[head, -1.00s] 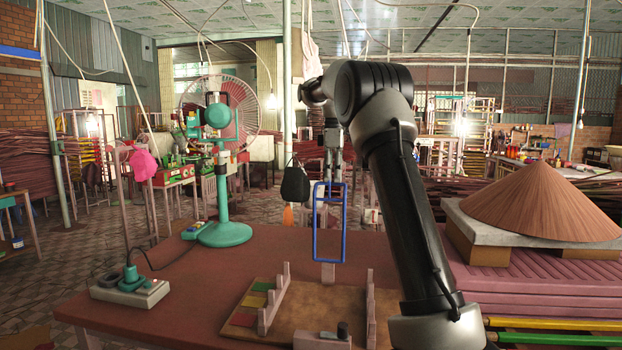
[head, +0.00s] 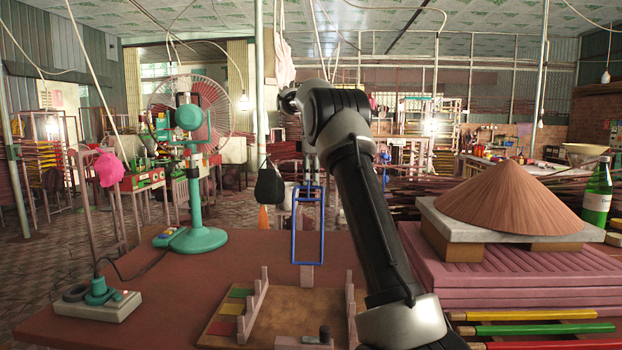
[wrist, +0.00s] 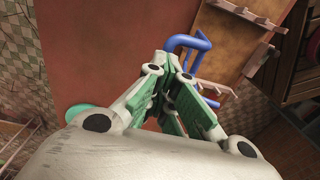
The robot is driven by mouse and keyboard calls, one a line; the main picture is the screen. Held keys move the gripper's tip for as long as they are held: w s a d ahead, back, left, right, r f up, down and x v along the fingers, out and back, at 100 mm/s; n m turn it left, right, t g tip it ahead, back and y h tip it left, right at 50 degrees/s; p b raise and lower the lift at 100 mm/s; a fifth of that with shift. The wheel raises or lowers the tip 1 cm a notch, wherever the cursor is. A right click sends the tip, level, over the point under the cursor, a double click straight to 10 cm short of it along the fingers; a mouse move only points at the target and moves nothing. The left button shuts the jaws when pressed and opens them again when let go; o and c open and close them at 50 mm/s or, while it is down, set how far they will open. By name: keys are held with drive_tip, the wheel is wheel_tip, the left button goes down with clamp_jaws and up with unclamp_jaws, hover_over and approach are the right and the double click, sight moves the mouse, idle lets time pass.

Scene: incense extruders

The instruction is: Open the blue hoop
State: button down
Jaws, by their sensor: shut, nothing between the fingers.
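The blue hoop (head: 294,228) is a tall, narrow rectangular frame. It stands upright at the back edge of a brown board (head: 290,318) on the table. The hoop's blue bars (wrist: 188,42) show just beyond the fingertips there. I cannot tell whether the fingers touch the hoop.
A green fan (head: 193,180) stands left on the table (head: 160,290), behind a power strip (head: 98,305). Wooden pegged racks (head: 254,305) stand on the board. At right are a brown cone (head: 515,200) on a slab, a green bottle (head: 597,195) and coloured sticks (head: 540,329).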

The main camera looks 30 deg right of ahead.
drive_tip(key=c, duration=1.5)
unclamp_jaws()
wheel_tip(320, 180, down, 2)
drive_tip(key=shift+f+g, duration=0.2)
drive_tip(key=shift+g, duration=0.1)
drive_tip(key=shift+w+d+f, duration=0.1)
drive_tip(key=shift+w+f, duration=0.05)
drive_tip(key=shift+w, duration=0.05)
drive_tip(key=shift+w+d+r, duration=0.1)
drive_tip(key=shift+r, duration=1.9)
drive_tip(key=shift+w+d+r, duration=0.1)
drive_tip(key=shift+r, duration=1.85)
